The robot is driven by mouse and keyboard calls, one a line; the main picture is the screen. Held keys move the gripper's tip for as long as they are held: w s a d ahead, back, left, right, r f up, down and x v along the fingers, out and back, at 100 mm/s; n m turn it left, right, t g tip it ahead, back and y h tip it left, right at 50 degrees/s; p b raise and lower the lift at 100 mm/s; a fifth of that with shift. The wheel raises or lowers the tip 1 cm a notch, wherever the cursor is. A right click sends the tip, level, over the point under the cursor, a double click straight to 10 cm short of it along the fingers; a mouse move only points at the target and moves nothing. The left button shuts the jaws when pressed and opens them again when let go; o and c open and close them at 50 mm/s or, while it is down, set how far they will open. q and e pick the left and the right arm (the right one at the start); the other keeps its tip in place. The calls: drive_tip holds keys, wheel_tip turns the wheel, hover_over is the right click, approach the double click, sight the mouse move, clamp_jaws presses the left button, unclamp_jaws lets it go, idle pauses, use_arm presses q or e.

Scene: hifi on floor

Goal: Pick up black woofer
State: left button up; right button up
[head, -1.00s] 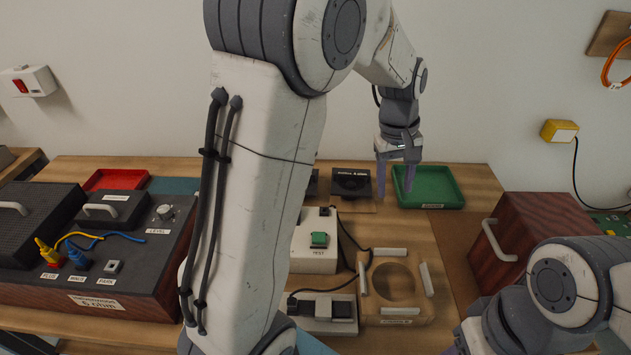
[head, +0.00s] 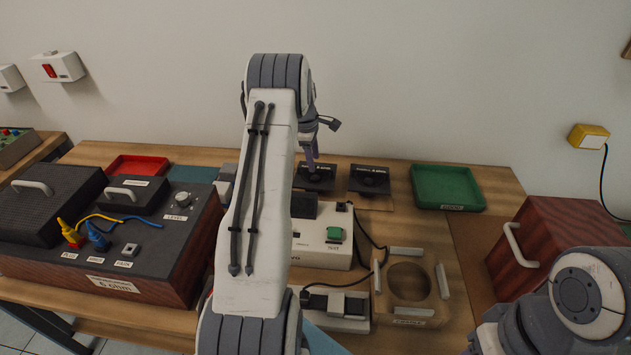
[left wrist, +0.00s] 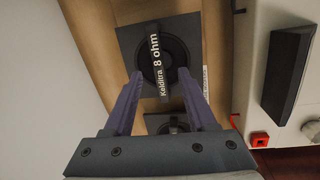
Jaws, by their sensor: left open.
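Two black woofers on square plates lie side by side at the back of the table in the head view, a left one (head: 318,179) and a right one (head: 369,181). My left gripper (head: 312,155) is above the left one there, partly hidden behind my own arm. In the left wrist view, my left gripper (left wrist: 160,75) is open and empty. A black woofer (left wrist: 178,48) labelled "8 ohm" shows at its fingertips, apparently below them. A second woofer (left wrist: 174,126) shows lower, between the fingers. Contact cannot be told. My right gripper is not in view.
A white tester (head: 310,250) with a green button and a wooden fixture (head: 430,314) stand in front of the woofers. A green tray (head: 447,185) lies to the right, a red tray (head: 135,165) to the left. Dark equipment fills the left side; a wooden box (head: 560,235) stands right.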

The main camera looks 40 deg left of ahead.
sight(316, 167)
use_arm(q)
drive_tip(key=shift+w+d+f+p, duration=0.1)
drive_tip(key=shift+w+f+p, duration=0.15)
drive_tip(key=shift+f, duration=0.9)
drive_tip(key=shift+w+f+p, duration=0.2)
drive_tip(key=shift+f, duration=1.05)
clamp_jaws()
